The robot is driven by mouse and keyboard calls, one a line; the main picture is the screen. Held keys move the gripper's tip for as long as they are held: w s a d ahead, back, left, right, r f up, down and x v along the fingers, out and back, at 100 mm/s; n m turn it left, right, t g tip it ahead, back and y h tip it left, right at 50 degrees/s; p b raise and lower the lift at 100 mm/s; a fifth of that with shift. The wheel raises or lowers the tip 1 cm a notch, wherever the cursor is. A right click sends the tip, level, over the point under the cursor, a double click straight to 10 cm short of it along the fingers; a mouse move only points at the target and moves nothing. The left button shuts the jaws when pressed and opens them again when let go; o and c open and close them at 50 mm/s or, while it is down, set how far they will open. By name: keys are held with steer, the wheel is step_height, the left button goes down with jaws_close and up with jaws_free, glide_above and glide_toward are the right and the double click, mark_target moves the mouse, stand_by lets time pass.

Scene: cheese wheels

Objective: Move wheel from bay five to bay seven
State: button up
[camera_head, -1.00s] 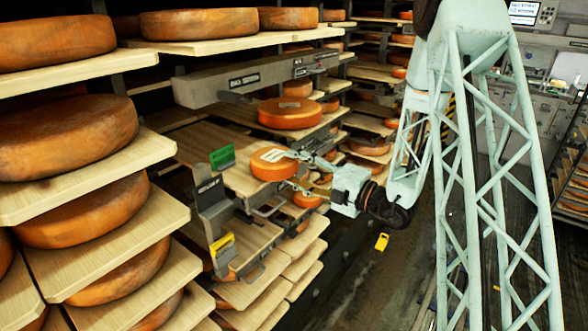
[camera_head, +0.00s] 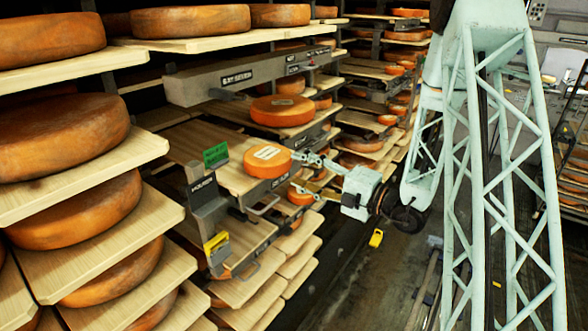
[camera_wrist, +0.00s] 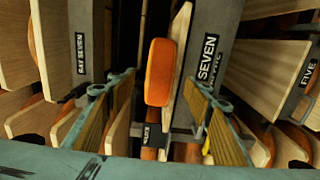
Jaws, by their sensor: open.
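The orange cheese wheel (camera_head: 267,159) with a white label on top lies flat on a pale board (camera_head: 218,172) beside a green tag. In the wrist view the wheel (camera_wrist: 160,72) shows edge-on against its board, by a plate reading SEVEN (camera_wrist: 208,58). My gripper (camera_head: 298,172) is open, to the right of the wheel in the head view, with a small gap between them. In the wrist view the wheel lies beyond and between the spread fingers (camera_wrist: 158,88). A plate reading FIVE (camera_wrist: 308,72) shows at the wrist view's right.
A green tag (camera_head: 216,154) and an upright grey bracket with a yellow part (camera_head: 208,210) stand left of the wheel. Another wheel (camera_head: 282,110) lies behind it, under a grey beam (camera_head: 235,78). Racks of wheels fill the left.

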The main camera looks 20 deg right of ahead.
steer(key=v, duration=0.6)
steer(key=shift+s+d, duration=0.25)
steer(key=shift+s, duration=0.05)
stand_by(0.5)
